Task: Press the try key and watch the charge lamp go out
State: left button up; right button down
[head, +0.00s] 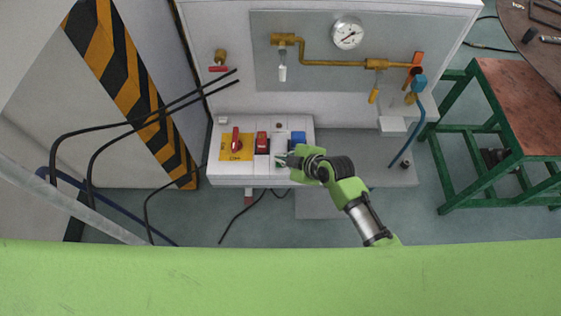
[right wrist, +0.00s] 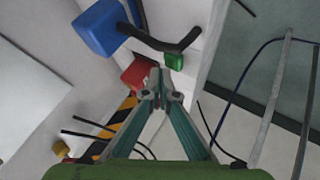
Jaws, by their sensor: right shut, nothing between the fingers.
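The control panel (head: 222,170) is a white box with switches. My right gripper (head: 281,160) hangs over its front right part, fingers shut and empty. In the right wrist view my fingertips (right wrist: 160,78) meet just below a small green key (right wrist: 174,61); I cannot tell whether they touch it. A red block (right wrist: 138,74) lies left of the tips, and it shows in the head view as a red switch (head: 262,143). A small dark reddish round spot (head: 279,125) sits at the panel's back; I cannot tell if it is a lamp or lit. My left gripper is not in view.
A red rotary switch (head: 236,139) on a yellow plate stands left on the panel. A blue block (head: 298,137) is behind my gripper. Brass pipes and a pressure gauge (head: 347,33) are on the back wall. Black cables (head: 150,120) cross the left. A green-framed table (head: 500,130) stands right.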

jog(key=shift+f, duration=0.25)
jog(key=shift+f+b, duration=0.4)
jog(key=shift+f, duration=0.1)
dwell(0.8)
jog(key=shift+r, duration=0.1)
jog(key=shift+r+p, duration=0.85)
jog(key=shift+p, duration=0.1)
notch_tip(320, 180, up, 5)
jog(key=p, duration=0.5)
dwell(0.6)
